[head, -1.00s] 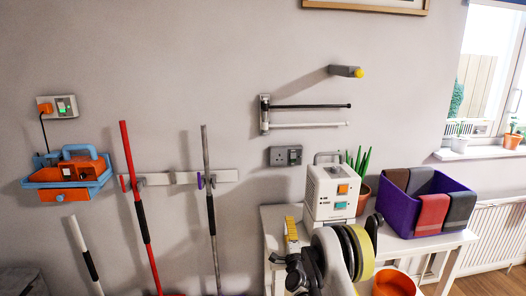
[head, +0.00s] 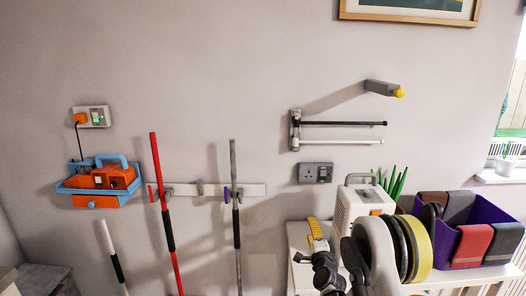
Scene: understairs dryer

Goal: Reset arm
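My arm shows at the lower right in the head view, its pale link with black and yellow rings in front of the white table (head: 300,238). The dark, jointed part with a yellow ribbed piece (head: 325,268) left of that link appears to be my gripper. Its fingertips are not clear, so I cannot tell whether it is open or shut. I see nothing clearly held. My arm hides the lower part of a white appliance (head: 352,204) on the table.
A purple bin (head: 497,253) with folded cloths and a green plant (head: 395,185) are at the right. A wall rail (head: 340,123) and grey peg (head: 382,87) stick out above. Left are a red pole (head: 160,190), a grey pole (head: 234,190) and a blue-orange caddy (head: 98,185).

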